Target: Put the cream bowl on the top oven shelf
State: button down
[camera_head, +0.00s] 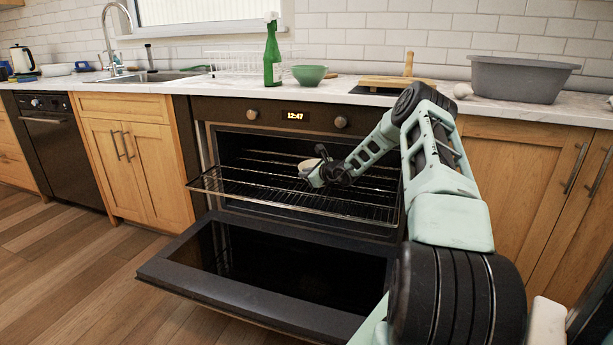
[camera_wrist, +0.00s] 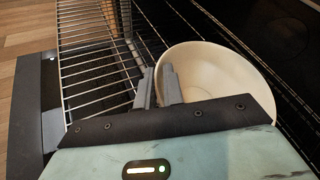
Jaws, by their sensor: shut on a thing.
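The cream bowl (camera_wrist: 222,78) is in my gripper (camera_wrist: 159,88), with its near-left rim between the two fingers. In the head view, a small part of the bowl (camera_head: 309,164) shows beside my gripper (camera_head: 318,176), just above a pulled-out wire oven shelf (camera_head: 285,206). My gripper hides much of the bowl there. The bowl looks roughly upright. The shelf's wires (camera_wrist: 92,70) run to the left of the bowl in the wrist view. I cannot tell whether the bowl touches the shelf.
The oven door (camera_head: 205,274) is folded down below the shelf. On the counter above stand a green bowl (camera_head: 309,75), a green spray bottle (camera_head: 271,58), a dish rack (camera_head: 232,63) and a grey tub (camera_head: 520,78). The left part of the shelf is bare.

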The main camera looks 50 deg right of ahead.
jog(key=c, duration=1.5)
grip_release()
